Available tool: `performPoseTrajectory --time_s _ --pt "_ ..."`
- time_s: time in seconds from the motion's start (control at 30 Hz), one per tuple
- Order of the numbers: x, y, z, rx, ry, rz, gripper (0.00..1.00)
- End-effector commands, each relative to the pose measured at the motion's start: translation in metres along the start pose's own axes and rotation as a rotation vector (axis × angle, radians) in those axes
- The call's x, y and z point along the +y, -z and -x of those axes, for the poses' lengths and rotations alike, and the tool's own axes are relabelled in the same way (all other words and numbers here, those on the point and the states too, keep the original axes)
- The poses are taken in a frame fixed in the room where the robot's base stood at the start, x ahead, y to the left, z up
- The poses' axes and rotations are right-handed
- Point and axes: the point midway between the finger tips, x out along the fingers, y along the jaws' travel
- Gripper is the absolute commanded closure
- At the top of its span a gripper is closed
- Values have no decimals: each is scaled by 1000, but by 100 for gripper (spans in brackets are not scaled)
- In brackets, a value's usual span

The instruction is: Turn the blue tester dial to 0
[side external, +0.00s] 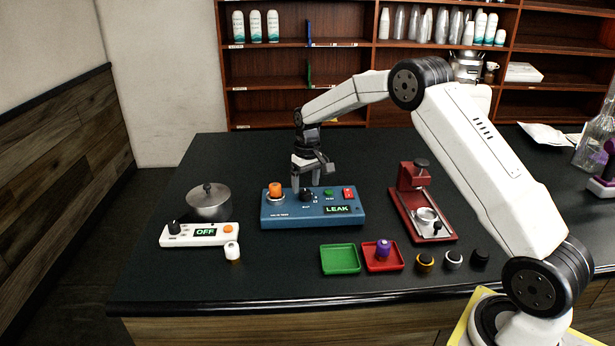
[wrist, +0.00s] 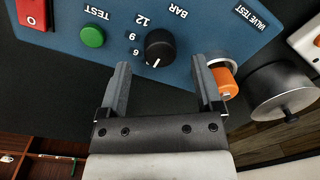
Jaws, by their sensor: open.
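The blue tester (side external: 345,213) lies on the dark counter with a lit LEAK display (side external: 338,209). Its black dial (wrist: 160,46) has a white pointer mark aimed toward the bottom of the wrist view, slightly left. The numbers 6, 9 and 12 show to the left of the dial there; I cannot make out a 0. My gripper (wrist: 160,66) is open and empty, with one fingertip on either side below the dial in that view. In the side view my gripper (side external: 307,183) is pointed down over the tester at the dial, and contact is not clear.
An orange knob (wrist: 225,82) stands close to my right fingertip in the wrist view. The tester also has a green TEST button (wrist: 92,37) and a red switch (wrist: 32,13). A lidded pot (side external: 209,204), a green tray (side external: 340,259) and a red tray (side external: 397,263) stand nearby.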

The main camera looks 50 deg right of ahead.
Motion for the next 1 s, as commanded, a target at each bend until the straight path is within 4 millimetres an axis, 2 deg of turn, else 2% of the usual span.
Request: performPoseTrajectory --time_s 0.2,0.4,1.0 --pt "0 0 30 2 0 0 16" --pt "0 1 48 2 0 0 16" --pt "-3 -3 54 5 -2 4 16"
